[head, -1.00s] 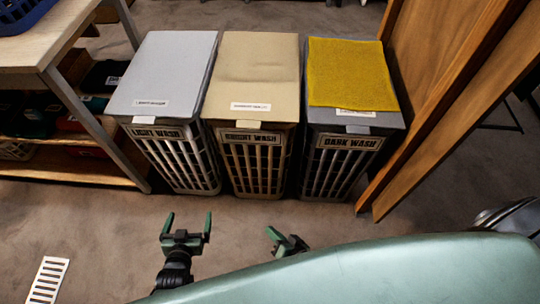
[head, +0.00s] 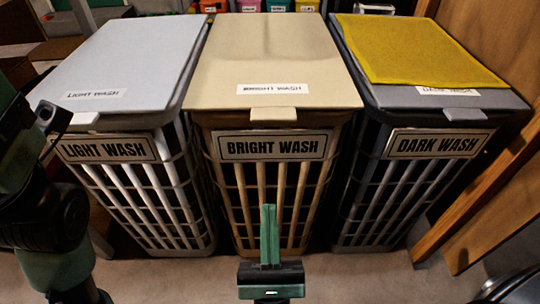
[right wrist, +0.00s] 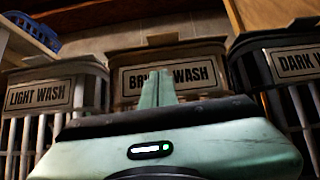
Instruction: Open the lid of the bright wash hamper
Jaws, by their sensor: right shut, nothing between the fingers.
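The bright wash hamper (head: 276,194) stands in the middle of a row, with tan slats and a "BRIGHT WASH" plate. Its tan lid (head: 265,60) lies flat and shut, with a label and a small front tab (head: 273,114). My right gripper (head: 269,235) is shut and empty, upright in front of the hamper's lower slats in the head view. In the right wrist view, its closed fingers (right wrist: 158,88) overlap the hamper's name plate (right wrist: 196,75), with the tab (right wrist: 163,39) above. My left arm is at the left edge; its fingers cannot be made out.
The light wash hamper (head: 148,188) stands left and the dark wash hamper (head: 386,190) right, both lids down. A yellow cloth (head: 415,48) lies on the dark lid. A wooden panel (head: 480,190) stands at the right. Small coloured bins (head: 279,6) are behind.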

